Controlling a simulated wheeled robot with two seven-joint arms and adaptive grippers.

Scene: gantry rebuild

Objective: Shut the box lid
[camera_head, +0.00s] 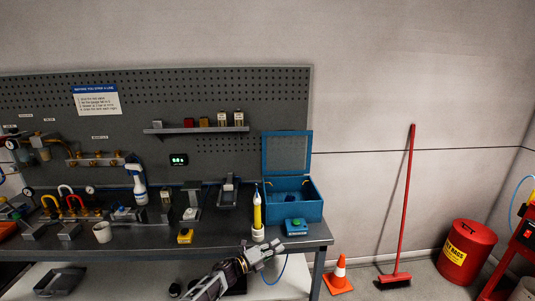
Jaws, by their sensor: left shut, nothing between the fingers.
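A blue box (301,207) stands at the right end of the grey workbench. Its lid (287,153) is open and stands upright at the back of the box. My left gripper (277,245) is at the front edge of the bench, below and a little left of the box. It is shut and empty, and apart from the lid. My right gripper is not in view.
A yellow pen-like tool (257,210) stands upright just left of the box. A small blue block with a green button (296,225) sits in front of the box. A shelf (195,129) is on the pegboard. A cone (340,274) and a broom (408,190) stand right of the bench.

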